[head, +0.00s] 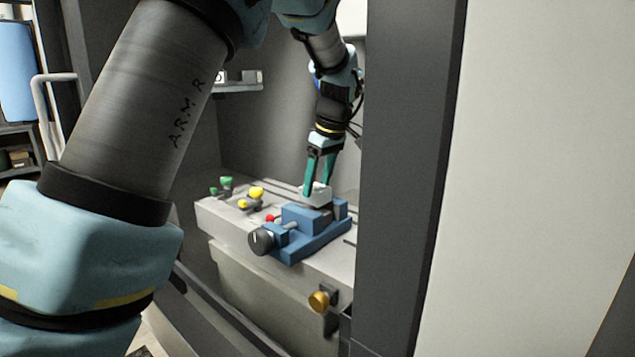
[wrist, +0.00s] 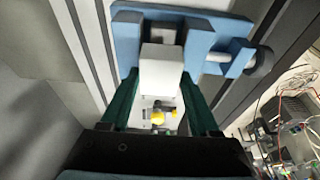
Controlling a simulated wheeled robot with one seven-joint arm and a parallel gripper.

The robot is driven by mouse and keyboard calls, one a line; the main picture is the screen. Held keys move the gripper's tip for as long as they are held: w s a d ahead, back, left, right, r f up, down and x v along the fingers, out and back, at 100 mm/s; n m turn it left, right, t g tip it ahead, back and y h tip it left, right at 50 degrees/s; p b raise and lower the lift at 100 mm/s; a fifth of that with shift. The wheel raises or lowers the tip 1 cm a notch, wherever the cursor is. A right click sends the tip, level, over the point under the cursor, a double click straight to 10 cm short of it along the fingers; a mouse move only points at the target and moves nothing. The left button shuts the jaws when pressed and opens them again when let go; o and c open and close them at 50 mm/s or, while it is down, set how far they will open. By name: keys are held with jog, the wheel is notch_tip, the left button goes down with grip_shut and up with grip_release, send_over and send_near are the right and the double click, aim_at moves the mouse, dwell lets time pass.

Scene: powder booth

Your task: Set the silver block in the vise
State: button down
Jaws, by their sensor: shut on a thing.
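The silver block (wrist: 160,72) is a pale, box-shaped piece between the two green fingers of my gripper (wrist: 163,100) in the wrist view. In the head view the block (head: 318,195) shows at the fingertips of my gripper (head: 318,190), which is shut on it. The blue vise (head: 293,249) is on the grey bench, with a dark round handle at its left end. The block is at the vise jaws, and its far end overlaps the vise (wrist: 130,45) in the wrist view. I cannot tell whether it touches the jaws or is above them.
Yellow knobs (head: 256,192) and green knobs (head: 226,182) stand on the bench (head: 215,221) left of the vise. A brass knob (head: 318,300) is on the bench front. A dark booth post (head: 410,180) is close on the right. A small shelf (head: 238,87) is on the back wall.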

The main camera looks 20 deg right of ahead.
jog(key=shift+f+b, duration=0.45)
jog(key=shift+f, duration=0.3)
jog(key=shift+c, duration=0.2)
grip_release()
jog(key=b+v, duration=0.1)
jog(key=v, duration=1)
jog(key=shift+b, duration=0.35)
jog(key=shift+f, duration=0.1)
